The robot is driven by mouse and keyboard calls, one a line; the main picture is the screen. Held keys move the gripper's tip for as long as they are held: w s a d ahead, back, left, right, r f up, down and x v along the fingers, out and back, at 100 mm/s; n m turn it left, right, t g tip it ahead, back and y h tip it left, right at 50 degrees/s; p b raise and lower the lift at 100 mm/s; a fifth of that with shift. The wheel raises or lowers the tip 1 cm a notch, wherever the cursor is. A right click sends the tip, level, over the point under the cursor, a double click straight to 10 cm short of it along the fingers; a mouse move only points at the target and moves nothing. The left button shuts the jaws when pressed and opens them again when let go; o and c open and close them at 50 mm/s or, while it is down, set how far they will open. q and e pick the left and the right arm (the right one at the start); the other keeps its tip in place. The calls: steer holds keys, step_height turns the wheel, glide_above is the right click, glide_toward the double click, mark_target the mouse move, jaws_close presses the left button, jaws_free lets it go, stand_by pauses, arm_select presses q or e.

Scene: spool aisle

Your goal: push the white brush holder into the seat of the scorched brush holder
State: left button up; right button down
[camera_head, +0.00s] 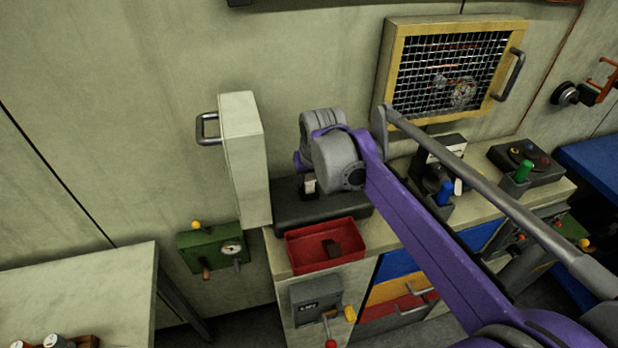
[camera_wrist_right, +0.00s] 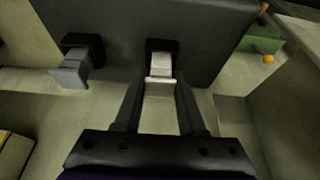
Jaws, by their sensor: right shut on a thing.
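The white brush holder (camera_wrist_right: 160,65) is between the fingertips of my right gripper (camera_wrist_right: 160,80) in the right wrist view, which are shut on it. Its far end meets a black seat (camera_wrist_right: 162,45) on the dark housing (camera_wrist_right: 205,55); how deep it sits, I cannot tell. In the head view a small white part (camera_head: 310,186) shows below my right wrist, above the dark housing (camera_head: 350,212); my wrist hides most of the fingers. My left gripper is not in view.
A grey holder (camera_wrist_right: 72,72) stands out of a second black seat, left of the gripper in the wrist view. An open white cabinet door (camera_head: 243,160) stands left of the housing. A green box (camera_head: 212,247) hangs on the wall. Coloured-handled controls (camera_head: 523,172) stand right.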

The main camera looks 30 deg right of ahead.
steer(key=shift+s+a+f, duration=0.1)
steer(key=shift+s+f, duration=0.1)
steer(key=shift+f, duration=0.3)
steer(key=c, duration=0.5)
jaws_free()
steer(key=shift+r, duration=0.25)
steer(key=d+v, duration=0.1)
steer(key=v, duration=1.1)
steer(key=shift+w+a+r+p, duration=0.2)
steer(key=shift+a+r+p, duration=0.1)
steer(key=shift+a+p, duration=0.15)
steer(key=shift+f, duration=0.1)
